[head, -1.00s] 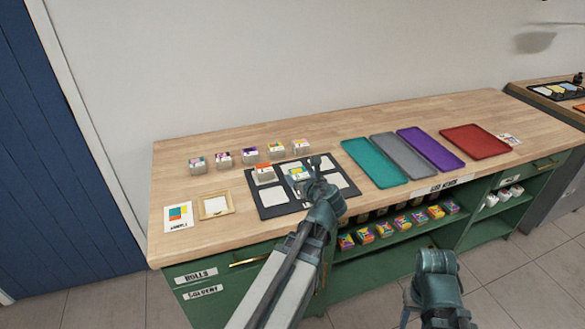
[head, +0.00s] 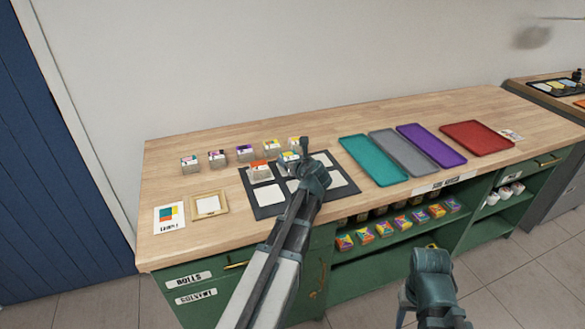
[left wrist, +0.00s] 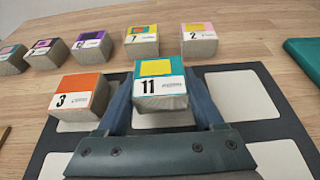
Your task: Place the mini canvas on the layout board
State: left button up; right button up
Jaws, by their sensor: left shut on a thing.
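The mini canvas, a grey block marked 11 with a teal and yellow top (left wrist: 160,82), sits between the fingers of my left gripper (left wrist: 163,98). In the head view my left gripper (head: 294,162) is shut on it, over the back middle pad of the layout board (head: 268,213). The board is dark with several white pads. I cannot tell whether the canvas touches its pad. The orange-topped canvas marked 3 (left wrist: 82,94) stands on the pad just left of it.
Several more canvases stand behind the board, including 7 (left wrist: 142,40) and 2 (left wrist: 199,39). A sample card (head: 169,217) and small frame (head: 208,206) lie at left. Teal (head: 373,160), grey (head: 403,153), purple (head: 431,146) and red (head: 477,138) trays lie at right.

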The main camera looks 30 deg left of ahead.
pick_arm(q)
jog(key=shift+f, duration=0.7)
jog(key=shift+r, duration=0.15)
pick_arm(e)
jog(key=shift+d+f, duration=0.25)
jog(key=shift+f, duration=0.35)
jog(key=shift+f, duration=0.1)
pick_arm(q)
jog(key=o, duration=0.9)
jog(key=shift+f+b, duration=0.2)
jog(key=shift+b, duration=0.1)
jog(key=o, duration=0.4)
jog(key=shift+o, duration=0.2)
